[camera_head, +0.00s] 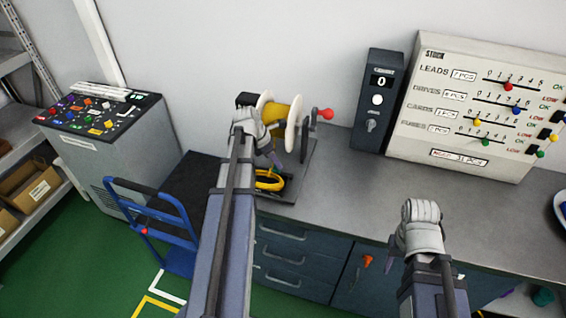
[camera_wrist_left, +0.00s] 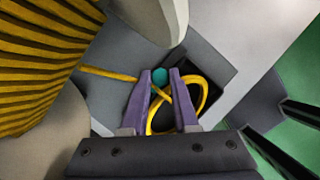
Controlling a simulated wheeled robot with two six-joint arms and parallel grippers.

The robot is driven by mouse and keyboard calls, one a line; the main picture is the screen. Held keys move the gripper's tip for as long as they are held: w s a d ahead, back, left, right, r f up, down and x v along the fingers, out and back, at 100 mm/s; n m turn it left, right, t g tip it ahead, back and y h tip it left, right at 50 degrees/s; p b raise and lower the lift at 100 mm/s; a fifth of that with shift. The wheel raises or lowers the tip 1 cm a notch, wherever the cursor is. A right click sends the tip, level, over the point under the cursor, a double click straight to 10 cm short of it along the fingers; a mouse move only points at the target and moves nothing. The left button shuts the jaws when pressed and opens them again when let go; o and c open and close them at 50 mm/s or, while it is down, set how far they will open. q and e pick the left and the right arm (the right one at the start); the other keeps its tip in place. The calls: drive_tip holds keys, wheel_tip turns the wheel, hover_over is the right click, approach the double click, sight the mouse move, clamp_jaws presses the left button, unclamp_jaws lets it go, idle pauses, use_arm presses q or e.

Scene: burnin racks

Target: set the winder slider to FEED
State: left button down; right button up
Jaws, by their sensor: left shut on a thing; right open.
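The winder (camera_head: 307,165) stands on the grey bench, with a spool of yellow cable (camera_head: 281,110) between white flanges and a red crank knob (camera_head: 326,114). In the left wrist view the yellow spool (camera_wrist_left: 45,50) fills the left side. My left gripper (camera_head: 275,162) is at the front of the winder. In the wrist view its purple fingers (camera_wrist_left: 160,90) are closed on a small teal knob (camera_wrist_left: 159,76), which looks like the slider's. No FEED lettering is readable. My right gripper (camera_head: 388,267) is open and empty, in front of the bench edge.
A yellow cable coil (camera_wrist_left: 203,95) lies in a black tray just beyond the left fingers. A dark counter box (camera_head: 378,100) reading 0 and a stock board (camera_head: 466,105) stand behind to the right. A blue cart (camera_head: 165,205) is left. The bench middle (camera_head: 400,195) is clear.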

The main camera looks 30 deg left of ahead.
use_arm(q)
drive_tip(key=shift+d, duration=0.1)
drive_tip(key=c, duration=0.7)
unclamp_jaws()
drive_tip(key=p+v, duration=0.7)
drive_tip(key=shift+s+r, duration=0.15)
drive_tip(key=shift+r, duration=0.2)
drive_tip(key=shift+c, duration=0.3)
